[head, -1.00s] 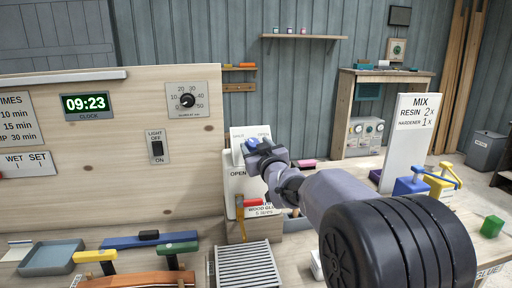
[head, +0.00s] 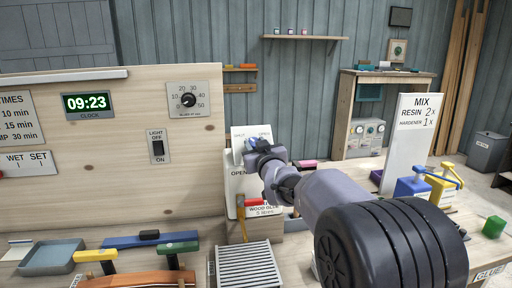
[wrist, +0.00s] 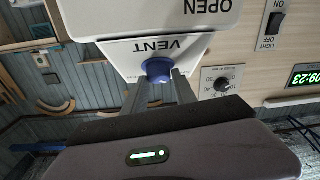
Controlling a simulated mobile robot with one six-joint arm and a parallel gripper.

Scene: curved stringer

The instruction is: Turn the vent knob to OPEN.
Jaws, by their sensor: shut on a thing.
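The vent knob (wrist: 158,68) is blue and round, on a white panel marked VENT (wrist: 175,47) in the wrist view, which shows the scene upside down. My gripper (wrist: 160,85) is shut on the knob, one finger on each side. In the head view my gripper (head: 258,150) is at a small white panel (head: 240,132) with labels along its top edge; the right one appears to read OPEN. The gripper covers most of the knob there, so its pointing direction cannot be told.
A white board marked OPEN (head: 236,173) is just below the vent panel. A light switch (head: 158,147) and a dial (head: 188,100) are on the wooden wall to the left. A MIX sign (head: 410,130) and a blue-and-yellow clamp-like item (head: 425,185) stand to the right.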

